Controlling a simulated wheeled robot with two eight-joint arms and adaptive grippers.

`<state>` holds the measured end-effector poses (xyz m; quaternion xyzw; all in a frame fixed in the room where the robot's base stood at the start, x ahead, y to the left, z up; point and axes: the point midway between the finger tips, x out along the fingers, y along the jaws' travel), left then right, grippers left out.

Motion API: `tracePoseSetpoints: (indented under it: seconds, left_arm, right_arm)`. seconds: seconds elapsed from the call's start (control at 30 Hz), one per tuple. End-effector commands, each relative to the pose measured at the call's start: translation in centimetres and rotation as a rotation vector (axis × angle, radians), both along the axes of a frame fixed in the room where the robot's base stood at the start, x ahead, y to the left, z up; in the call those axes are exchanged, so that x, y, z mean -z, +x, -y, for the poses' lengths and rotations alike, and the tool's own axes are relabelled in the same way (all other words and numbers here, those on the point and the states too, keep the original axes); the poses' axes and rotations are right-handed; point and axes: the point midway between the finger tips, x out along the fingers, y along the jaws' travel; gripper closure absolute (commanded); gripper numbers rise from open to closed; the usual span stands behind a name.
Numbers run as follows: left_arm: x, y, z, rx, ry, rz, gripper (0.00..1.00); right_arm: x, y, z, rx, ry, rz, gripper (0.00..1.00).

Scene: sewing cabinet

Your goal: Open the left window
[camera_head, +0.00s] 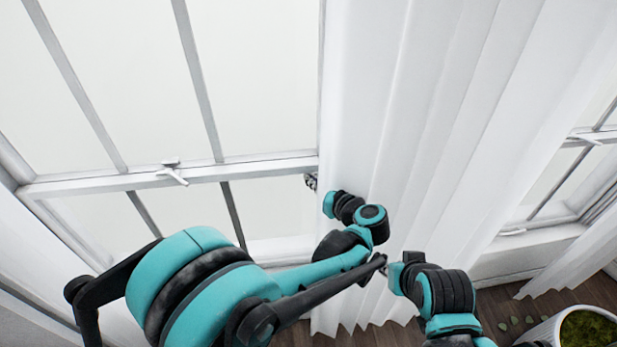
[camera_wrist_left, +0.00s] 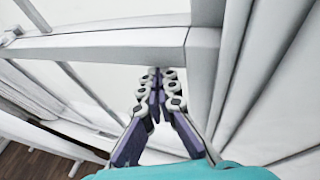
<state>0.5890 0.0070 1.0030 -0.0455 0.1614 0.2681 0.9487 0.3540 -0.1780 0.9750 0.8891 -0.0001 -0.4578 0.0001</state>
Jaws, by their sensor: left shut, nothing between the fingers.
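The left window (camera_head: 110,184) has a white frame with grey bars, a horizontal middle rail and a small white latch (camera_head: 172,173) on that rail. In the left wrist view the window rail (camera_wrist_left: 110,42) runs across the top. My left gripper (camera_head: 311,181) shows only as a small tip at the rail's right end, beside the white curtain (camera_head: 400,130). In the left wrist view the left gripper (camera_wrist_left: 154,78) is shut and empty, with its fingertips together just below the rail. Whether they touch the window cannot be told.
The white curtain hangs right of the left window, close to my left wrist; it also shows in the left wrist view (camera_wrist_left: 240,80). Another window (camera_head: 560,185) stands farther right. A white pot (camera_head: 548,333) with greenery stands on the wooden floor at lower right.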

Motion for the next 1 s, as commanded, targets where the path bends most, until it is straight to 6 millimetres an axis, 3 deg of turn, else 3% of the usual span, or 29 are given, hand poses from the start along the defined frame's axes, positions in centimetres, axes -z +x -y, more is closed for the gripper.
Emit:
tracePoseSetpoints:
  seconds: [0.33, 0.7, 0.83, 1.0]
  left_arm:
    - [-0.8, 0.0, 0.0, 0.001, -0.001, -0.001, 1.0]
    - [-9.8, 0.0, 0.0, 0.001, 0.002, 0.002, 1.0]
    - [-11.9, 0.0, 0.0, 0.001, 0.002, 0.002, 1.0]
    - [-12.8, 0.0, 0.0, 0.001, 0.002, 0.001, 1.0]
  right_arm:
    - [-0.6, 0.0, 0.0, 0.0, 0.0, 0.0, 0.73]
    - [-7.0, 0.0, 0.0, 0.0, 0.0, 0.0, 0.73]
    - [-8.4, 0.0, 0.0, 0.0, 0.0, 0.0, 0.73]
    - [-8.9, 0.0, 0.0, 0.0, 0.0, 0.0, 0.73]
